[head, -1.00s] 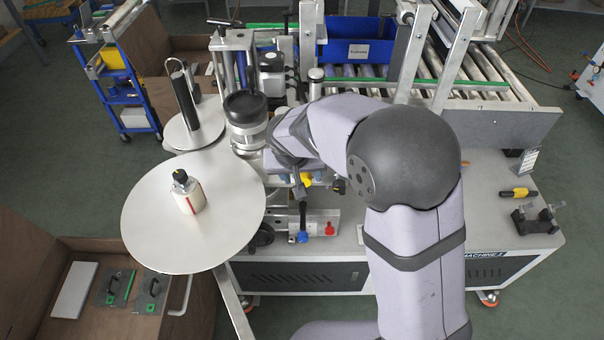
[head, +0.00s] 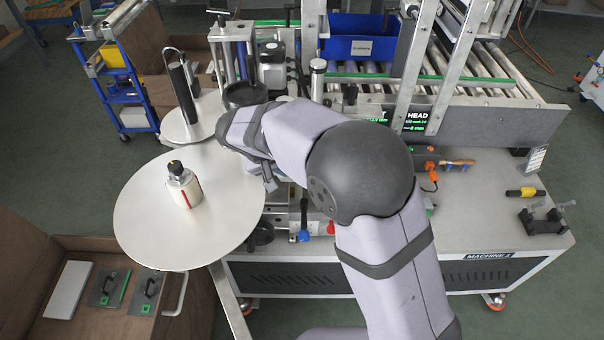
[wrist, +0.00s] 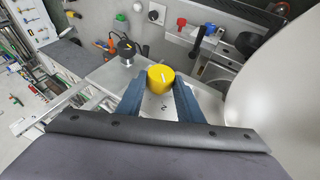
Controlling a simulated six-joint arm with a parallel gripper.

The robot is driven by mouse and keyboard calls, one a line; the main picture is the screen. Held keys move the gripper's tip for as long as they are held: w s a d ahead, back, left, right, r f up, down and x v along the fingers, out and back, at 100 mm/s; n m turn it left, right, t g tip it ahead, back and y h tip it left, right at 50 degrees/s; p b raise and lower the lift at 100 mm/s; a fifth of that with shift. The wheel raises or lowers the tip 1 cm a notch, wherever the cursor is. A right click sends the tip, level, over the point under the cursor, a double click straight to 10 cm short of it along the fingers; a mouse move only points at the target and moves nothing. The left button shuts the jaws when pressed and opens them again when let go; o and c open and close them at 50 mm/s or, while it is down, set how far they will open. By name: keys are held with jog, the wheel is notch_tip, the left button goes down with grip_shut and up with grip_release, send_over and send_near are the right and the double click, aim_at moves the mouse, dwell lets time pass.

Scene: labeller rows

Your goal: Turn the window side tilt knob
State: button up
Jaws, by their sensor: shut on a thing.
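In the wrist view a yellow round knob (wrist: 161,77) with a pale pointer mark on top sits between the two blue fingers of my gripper (wrist: 160,88). The fingers are shut on it from both sides. The knob is at the end of a grey plate marked "2". A black knob (wrist: 127,49) stands on the same plate area, just beyond and to the left, apart from the fingers. No label in view tells which knob is the window side one. In the head view my arm hides the yellow knob and most of the gripper.
A large pale disc (head: 140,220) carrying a dark-topped bottle (head: 183,187) is left of my arm; its edge also fills the right of the wrist view (wrist: 285,110). Red and blue handles (head: 303,237) lie below the wrist. A roller conveyor (head: 470,75) stands behind.

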dwell(0.3)
jog(key=o, duration=1.1)
jog(key=shift+a, duration=0.1)
jog(key=shift+c, duration=0.2)
jog(key=b+v, duration=0.2)
jog(key=v, duration=0.5)
jog(key=shift+a, duration=0.2)
jog(key=shift+s, duration=0.15)
jog(key=s+d+f+g+y, duration=0.1)
jog(key=s+d+f+g, duration=0.35)
jog(key=d, duration=0.75)
jog(key=s+d+f+y, duration=0.1)
jog(key=s+d+f, duration=0.1)
jog(key=s, duration=0.3)
jog(key=s+d+f+y, duration=0.1)
jog(key=s+d+f, duration=0.1)
jog(key=s+f, duration=0.2)
jog(key=s+d+f+m+y, duration=0.1)
jog(key=s+d+f+y, duration=0.1)
jog(key=s, duration=0.4)
jog(key=shift+d+f, duration=0.55)
jog(key=shift+f, duration=0.1)
